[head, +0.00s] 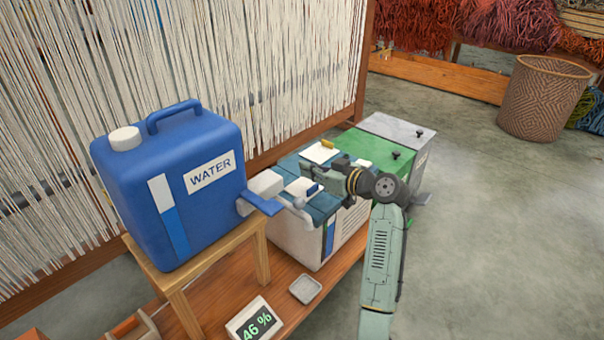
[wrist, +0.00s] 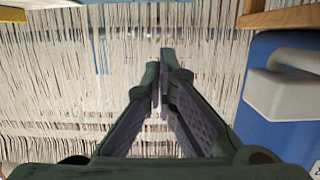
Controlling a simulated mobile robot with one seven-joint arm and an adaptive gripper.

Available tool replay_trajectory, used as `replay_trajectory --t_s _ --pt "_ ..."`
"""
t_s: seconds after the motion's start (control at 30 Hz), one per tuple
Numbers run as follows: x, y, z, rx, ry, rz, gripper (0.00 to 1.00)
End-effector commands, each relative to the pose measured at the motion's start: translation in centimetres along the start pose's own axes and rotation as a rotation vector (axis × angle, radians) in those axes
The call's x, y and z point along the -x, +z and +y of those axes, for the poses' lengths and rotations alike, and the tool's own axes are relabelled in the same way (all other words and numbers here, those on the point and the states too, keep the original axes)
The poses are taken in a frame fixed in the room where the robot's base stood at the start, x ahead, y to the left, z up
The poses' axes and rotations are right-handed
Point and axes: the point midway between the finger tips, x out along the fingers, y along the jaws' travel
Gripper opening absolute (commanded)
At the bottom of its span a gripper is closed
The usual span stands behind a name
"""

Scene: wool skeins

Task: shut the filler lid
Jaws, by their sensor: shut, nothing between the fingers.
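The white humidifier-like box (head: 295,238) with a teal top stands on the wooden base board. On its top a white panel with a yellow tab (head: 328,144) lies near the far edge; I take it for the filler lid, but cannot tell how far it is raised. The yellow tab also shows at the upper left of the wrist view (wrist: 12,14). My gripper (head: 306,170) is shut and empty, above the box top beside that panel. In the wrist view its fingers (wrist: 163,85) are together against the white threads. My gripper hides part of the top.
A blue water container (head: 165,190) with a grey spout and blue lever (head: 262,205) stands on a wooden stool (head: 200,262) at left, close to my gripper. Green (head: 372,150) and grey (head: 395,129) boxes stand behind. White loom threads (head: 250,70) rise beyond. Floor at right is clear.

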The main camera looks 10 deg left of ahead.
Motion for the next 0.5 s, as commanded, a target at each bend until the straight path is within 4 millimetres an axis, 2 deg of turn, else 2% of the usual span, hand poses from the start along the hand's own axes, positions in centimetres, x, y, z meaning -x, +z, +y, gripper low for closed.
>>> replay_trajectory --t_s 0.03,0.5 --pt "0.2 0.7 0.0 -0.001 0.000 0.000 0.00" --pt "2.1 4.6 0.0 -0.001 -0.001 -0.001 0.00"
